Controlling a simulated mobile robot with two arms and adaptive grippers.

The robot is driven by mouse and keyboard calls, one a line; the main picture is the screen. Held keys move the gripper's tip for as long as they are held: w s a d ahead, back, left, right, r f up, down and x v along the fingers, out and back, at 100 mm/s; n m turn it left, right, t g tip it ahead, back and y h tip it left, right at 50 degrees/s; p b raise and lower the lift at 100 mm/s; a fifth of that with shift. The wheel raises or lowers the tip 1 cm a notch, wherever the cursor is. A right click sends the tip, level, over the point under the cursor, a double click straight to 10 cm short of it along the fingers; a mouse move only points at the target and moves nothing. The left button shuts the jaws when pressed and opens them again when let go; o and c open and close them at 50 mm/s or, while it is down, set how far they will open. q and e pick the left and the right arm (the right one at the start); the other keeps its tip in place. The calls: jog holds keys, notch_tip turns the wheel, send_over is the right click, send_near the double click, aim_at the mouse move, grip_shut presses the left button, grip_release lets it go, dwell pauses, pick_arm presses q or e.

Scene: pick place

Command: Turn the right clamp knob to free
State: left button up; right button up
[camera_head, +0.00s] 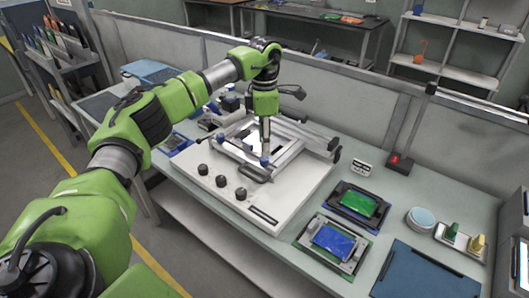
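A white fixture (262,203) with a raised metal frame (290,155) stands on the workbench. Three dark round knobs line its near left edge: one (203,169), a middle one (221,181) and one nearer the right (241,194). A small blue knob (264,161) sits on the near side of the frame, beside a dark handle (257,174). I cannot tell which one is the right clamp knob. My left gripper (265,150) points down just over the blue knob. Its fingers are too small to tell whether they are open, shut or touching it. My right gripper is not in view.
A green board in a black holder (358,203) and a blue board in a grey holder (334,240) lie right of the fixture. A blue mat (420,272), a round tin (421,218) and a small tray (460,242) are farther right. A grey partition (350,100) runs behind.

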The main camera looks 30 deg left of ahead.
aim_at(265, 158)
pick_arm(q)
notch_tip(265, 158, up, 6)
jog(key=shift+r, duration=0.15)
dwell(0.6)
